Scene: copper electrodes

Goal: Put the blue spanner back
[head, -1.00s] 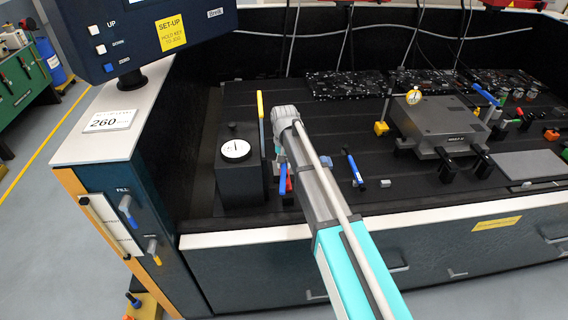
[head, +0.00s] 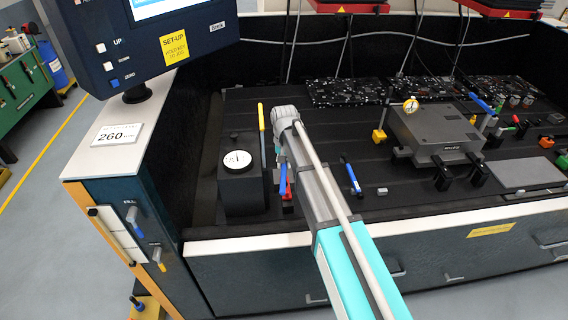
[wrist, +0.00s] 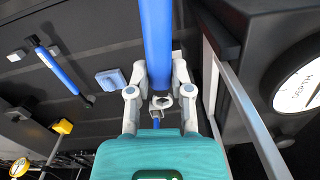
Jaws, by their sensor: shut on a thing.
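My gripper (wrist: 160,88) is shut on the blue spanner (wrist: 157,35), whose long blue handle runs up out of the wrist view between the fingers. Its far end is out of the picture there. In the head view my arm reaches over the black bed, and its links hide most of the gripper and the spanner. Another blue-handled tool with black ends (wrist: 63,70) lies apart on the bed in the wrist view; it shows right of my arm in the head view (head: 352,176).
A black block with a white dial (head: 237,160) and an upright yellow-edged plate (head: 262,130) stand close left of my gripper. A grey block (head: 440,130) with clamps stands at the right. Dark boards lie behind.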

